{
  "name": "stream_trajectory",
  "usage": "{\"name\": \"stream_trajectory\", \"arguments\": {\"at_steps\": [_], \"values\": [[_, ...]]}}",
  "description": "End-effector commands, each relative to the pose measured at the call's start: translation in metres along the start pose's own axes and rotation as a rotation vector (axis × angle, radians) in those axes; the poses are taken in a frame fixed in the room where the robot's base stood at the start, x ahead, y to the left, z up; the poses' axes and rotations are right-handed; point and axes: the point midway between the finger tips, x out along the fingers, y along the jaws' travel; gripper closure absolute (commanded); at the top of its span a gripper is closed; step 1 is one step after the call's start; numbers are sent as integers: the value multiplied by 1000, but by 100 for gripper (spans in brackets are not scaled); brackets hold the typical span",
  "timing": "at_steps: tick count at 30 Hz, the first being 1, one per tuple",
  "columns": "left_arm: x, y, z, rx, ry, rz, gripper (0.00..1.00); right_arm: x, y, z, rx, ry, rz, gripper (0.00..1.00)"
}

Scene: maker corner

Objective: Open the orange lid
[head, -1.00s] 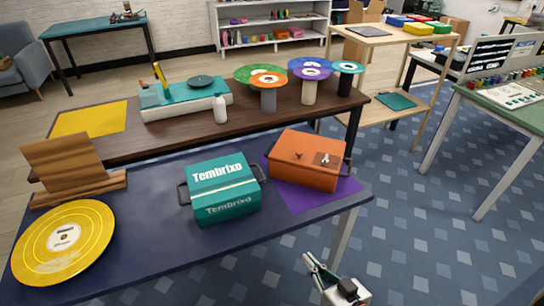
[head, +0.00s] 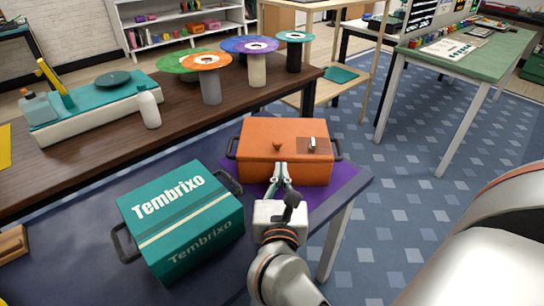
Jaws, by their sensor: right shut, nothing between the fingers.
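The orange box (head: 310,170) sits on a purple mat (head: 343,183) near the right end of the dark blue table. Its orange lid (head: 262,134) is down, with a small brown knob (head: 277,146) near its front edge and a metal clasp-like piece at the right. Dark handles stick out at both sides of the box. My right gripper (head: 279,172) is at the front of the box, below the knob, with its fingers together and nothing between them. I cannot tell whether the fingertips touch the box. My left gripper is not in view.
A teal Tembrixo box (head: 182,218) stands close on the left, its handle near the orange box. A brown table (head: 105,150) behind carries a teal-topped device (head: 100,103), a white bottle (head: 149,109) and colourful discs on stands. Floor is free to the right.

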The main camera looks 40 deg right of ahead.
Motion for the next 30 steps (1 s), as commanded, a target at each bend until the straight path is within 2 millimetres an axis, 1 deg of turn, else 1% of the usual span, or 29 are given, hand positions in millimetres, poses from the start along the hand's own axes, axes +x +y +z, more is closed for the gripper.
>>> {"name": "stream_trajectory", "arguments": {"at_steps": [4, 9, 15, 18, 21, 30], "values": [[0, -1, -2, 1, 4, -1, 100, 20, 0, 5, 0, -8, -2, 100], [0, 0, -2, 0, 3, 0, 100, 50, 0, 5, -3, -9, -1, 100], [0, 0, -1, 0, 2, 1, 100, 80, 0, 3, -6, -6, -1, 100], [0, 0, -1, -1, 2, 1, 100, 89, 0, 3, -7, -6, -1, 100], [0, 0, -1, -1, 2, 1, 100, 94, 0, 2, -8, -3, 0, 100], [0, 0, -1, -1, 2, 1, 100, 96, -1, 0, -9, 0, -1, 100]]}}
